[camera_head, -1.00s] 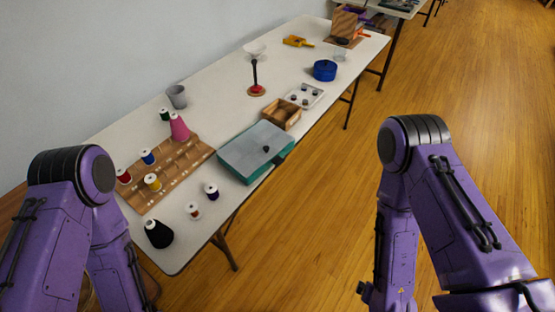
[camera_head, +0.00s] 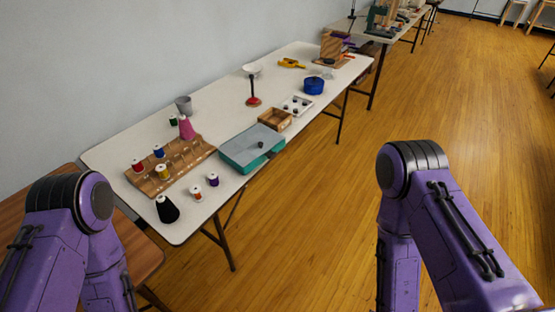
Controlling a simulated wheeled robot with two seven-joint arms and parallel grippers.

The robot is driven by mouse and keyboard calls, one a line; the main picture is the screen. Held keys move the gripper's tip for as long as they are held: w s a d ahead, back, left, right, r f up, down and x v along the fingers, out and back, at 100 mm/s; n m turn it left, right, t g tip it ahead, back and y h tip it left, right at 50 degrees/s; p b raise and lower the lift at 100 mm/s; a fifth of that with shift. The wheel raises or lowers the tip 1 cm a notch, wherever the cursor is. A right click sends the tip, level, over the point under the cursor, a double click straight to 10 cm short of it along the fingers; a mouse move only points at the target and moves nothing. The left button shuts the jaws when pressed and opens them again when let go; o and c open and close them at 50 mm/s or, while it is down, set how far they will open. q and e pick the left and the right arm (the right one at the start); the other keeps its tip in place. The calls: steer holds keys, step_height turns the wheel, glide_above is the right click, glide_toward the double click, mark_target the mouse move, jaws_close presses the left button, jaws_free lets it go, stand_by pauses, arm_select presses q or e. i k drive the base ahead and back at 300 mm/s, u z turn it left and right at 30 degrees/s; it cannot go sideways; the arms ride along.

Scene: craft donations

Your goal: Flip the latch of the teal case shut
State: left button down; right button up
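The teal case (camera_head: 240,158) lies flat near the front edge of the white table, with a grey lid top (camera_head: 252,142). The lid looks down on the case. A small dark thing (camera_head: 261,145) shows on the lid. A dark part (camera_head: 277,154) shows at the case's right front corner; whether this is the latch, and how it stands, is too small to tell. My two purple arms show at the left and right of the picture, both away from the case. Both grippers are out of view.
The white table (camera_head: 120,158) bears a brown spool rack (camera_head: 200,153), a black cone (camera_head: 166,209), a wooden box (camera_head: 275,119), a white tray (camera_head: 300,100) and a blue round tin (camera_head: 314,85). A brown wooden surface (camera_head: 135,245) is at the lower left. Open floor (camera_head: 330,220) lies right of the table.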

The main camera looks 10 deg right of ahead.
mark_target(269, 154)
steer(key=z, duration=2.45)
steer(key=k, duration=0.6)
steer(key=u, duration=1.2)
steer(key=i, duration=1)
steer(key=z, duration=0.05)
